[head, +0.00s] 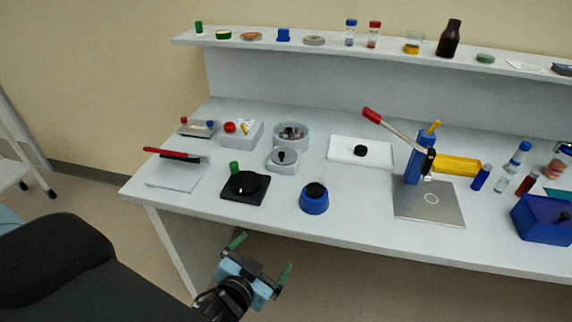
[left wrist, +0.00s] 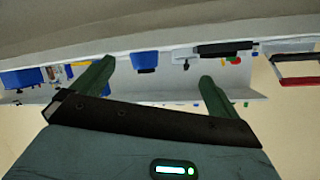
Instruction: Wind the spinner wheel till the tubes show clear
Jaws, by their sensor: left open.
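A grey round bowl (head: 303,134) with small dark and pale pieces inside stands mid-left on the bench. A smaller grey round part with a dark knob (head: 283,158) sits in front of it. Nearer the front edge, a black disc (head: 245,184) with an upright green handle (head: 234,168) lies on a black square base. I cannot tell for sure which is the spinner wheel, nor whether any tubes are clear. My left gripper (head: 261,257) is open and empty, below and in front of the bench edge; its fingers also show in the left wrist view (left wrist: 156,71). My right gripper is not in view.
A blue pot (head: 314,204) stands right of the black base. A red-handled tool (head: 176,154) lies over a white pad at left. A blue press with a red lever (head: 372,115) stands at right, near a blue box (head: 540,220). Bottles line the shelf (head: 330,45).

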